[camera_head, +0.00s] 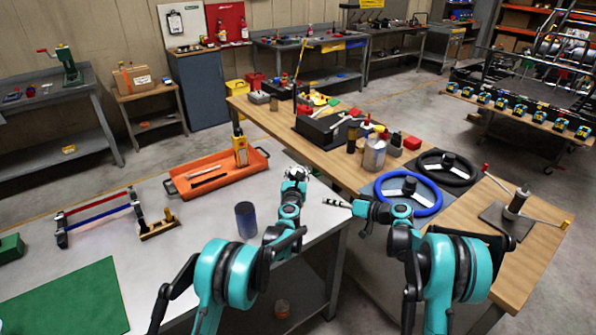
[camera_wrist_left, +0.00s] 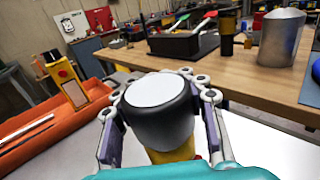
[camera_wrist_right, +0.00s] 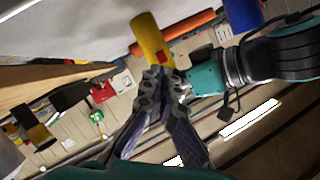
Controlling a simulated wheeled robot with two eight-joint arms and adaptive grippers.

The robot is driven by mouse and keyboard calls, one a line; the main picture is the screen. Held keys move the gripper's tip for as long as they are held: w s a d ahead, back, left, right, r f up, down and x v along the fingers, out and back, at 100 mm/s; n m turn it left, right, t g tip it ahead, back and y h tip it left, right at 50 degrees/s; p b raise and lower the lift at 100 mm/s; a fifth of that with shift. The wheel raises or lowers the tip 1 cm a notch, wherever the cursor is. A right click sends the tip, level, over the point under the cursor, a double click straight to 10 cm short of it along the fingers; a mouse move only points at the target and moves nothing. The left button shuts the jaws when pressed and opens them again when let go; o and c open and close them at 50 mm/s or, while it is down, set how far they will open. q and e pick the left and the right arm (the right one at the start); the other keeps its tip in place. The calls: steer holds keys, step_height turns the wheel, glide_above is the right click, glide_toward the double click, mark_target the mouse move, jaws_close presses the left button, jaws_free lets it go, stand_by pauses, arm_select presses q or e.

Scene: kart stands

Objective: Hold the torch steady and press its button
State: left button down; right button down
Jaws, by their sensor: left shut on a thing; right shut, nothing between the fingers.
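The torch (camera_wrist_left: 160,104) has a black head with a white lens in the left wrist view, and part of its yellow body shows below. My left gripper (camera_head: 296,177) is shut around it, one finger on each side. In the right wrist view, the yellow torch body (camera_wrist_right: 147,36) is at the top centre, with a red button (camera_wrist_right: 162,57) on its side. My right gripper (camera_wrist_right: 156,76) is shut and empty, its tips close to the button; I cannot tell if they touch. In the head view the right gripper (camera_head: 334,203) is just right of the left one.
An orange tray (camera_head: 216,190) with a yellow tool (camera_head: 240,148) and a dark blue cylinder (camera_head: 246,219) are on the grey table. The wooden bench (camera_head: 322,150) on the right holds a black bin, a metal can (camera_head: 374,155) and steering wheels.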

steer(key=n, duration=0.1)
steer(key=a+n+h, duration=0.1)
steer(key=a+f+n+h, duration=0.1)
steer(key=n, duration=0.1)
steer(key=shift+s+f+g, duration=0.1)
steer(key=shift+s+g, duration=0.15)
steer(key=shift+g, duration=0.15)
steer(key=n, duration=0.1)
steer(key=n+h, duration=0.1)
steer(key=h, duration=0.1)
steer(key=shift+s+a+f+n, duration=0.15)
steer(key=shift+s+f+n, duration=0.1)
steer(key=shift+n, duration=0.15)
steer(key=shift+s+n+h, duration=0.2)
steer(key=shift+n+h, duration=0.5)
steer(key=shift+n, duration=0.4)
steer(key=shift+s+r+n+h, duration=0.15)
steer(key=shift+n+h, duration=0.45)
steer(key=shift+n, duration=0.5)
steer(key=shift+w+a+r+n+h, duration=0.15)
steer(key=shift+w+a+n+h, duration=0.15)
steer(key=shift+w+a+n, duration=0.55)
steer(key=shift+w+a+r+n+h, duration=0.15)
steer(key=shift+w+a+n+h, duration=0.15)
steer(key=shift+w+a, duration=0.7)
steer(key=shift+w+a+r+n+h, duration=0.15)
steer(key=shift+w+a+n+h, duration=0.25)
steer(key=shift+w, duration=0.95)
steer(key=shift+n, duration=0.25)
